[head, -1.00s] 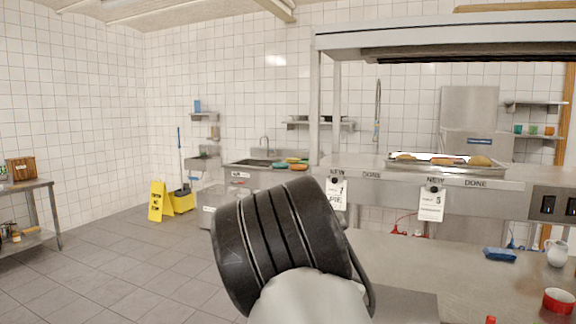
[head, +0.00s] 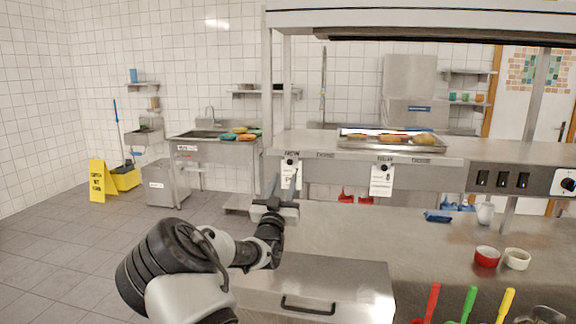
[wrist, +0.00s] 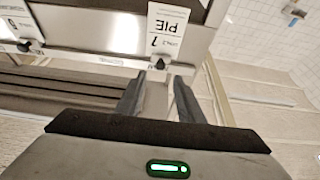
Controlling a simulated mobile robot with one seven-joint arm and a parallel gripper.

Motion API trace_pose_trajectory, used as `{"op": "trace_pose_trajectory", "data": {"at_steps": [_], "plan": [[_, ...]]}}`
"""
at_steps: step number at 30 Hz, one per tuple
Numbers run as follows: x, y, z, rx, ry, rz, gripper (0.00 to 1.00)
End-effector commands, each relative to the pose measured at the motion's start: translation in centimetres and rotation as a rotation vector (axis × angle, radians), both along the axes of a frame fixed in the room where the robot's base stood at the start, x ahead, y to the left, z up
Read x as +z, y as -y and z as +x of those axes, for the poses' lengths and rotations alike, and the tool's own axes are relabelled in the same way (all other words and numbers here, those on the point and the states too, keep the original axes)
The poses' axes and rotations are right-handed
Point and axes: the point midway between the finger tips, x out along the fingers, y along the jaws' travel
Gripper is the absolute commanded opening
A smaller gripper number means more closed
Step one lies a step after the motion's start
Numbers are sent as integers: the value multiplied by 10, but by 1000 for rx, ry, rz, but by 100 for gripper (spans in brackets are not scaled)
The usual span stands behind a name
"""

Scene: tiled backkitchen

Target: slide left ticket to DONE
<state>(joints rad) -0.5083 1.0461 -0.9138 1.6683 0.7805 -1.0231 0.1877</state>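The left ticket (head: 288,177), a white card, hangs from a dark knob (head: 289,162) on the steel rail, under the left label. The DONE label (head: 325,155) is to its right on the shelf edge. In the wrist view the ticket (wrist: 172,30) appears upside down, reading PIE, with its knob (wrist: 160,63) just beyond the fingertips. My gripper (head: 286,187) is in front of and slightly below the ticket, covering part of it. In the wrist view my gripper (wrist: 160,78) is open, its fingers apart with nothing visible between them.
The right ticket (head: 381,181) hangs farther right on the rail. A tray of food (head: 360,143) sits on the shelf above. The steel counter (head: 340,235) below is mostly clear, with red (head: 487,257) and white (head: 516,259) cups at right.

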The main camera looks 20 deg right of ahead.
Motion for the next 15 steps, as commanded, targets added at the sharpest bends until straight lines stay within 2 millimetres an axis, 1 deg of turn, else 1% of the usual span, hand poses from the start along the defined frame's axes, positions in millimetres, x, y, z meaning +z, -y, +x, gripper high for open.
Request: {"op": "trace_pose_trajectory", "data": {"at_steps": [1, 7, 12, 15], "plan": [[7, 7, 8, 0, 2, -2, 34], [20, 25, 36, -1, 0, -2, 34], [25, 34, 49, 0, 0, 0, 34], [27, 36, 53, 0, 1, 1, 34]]}}
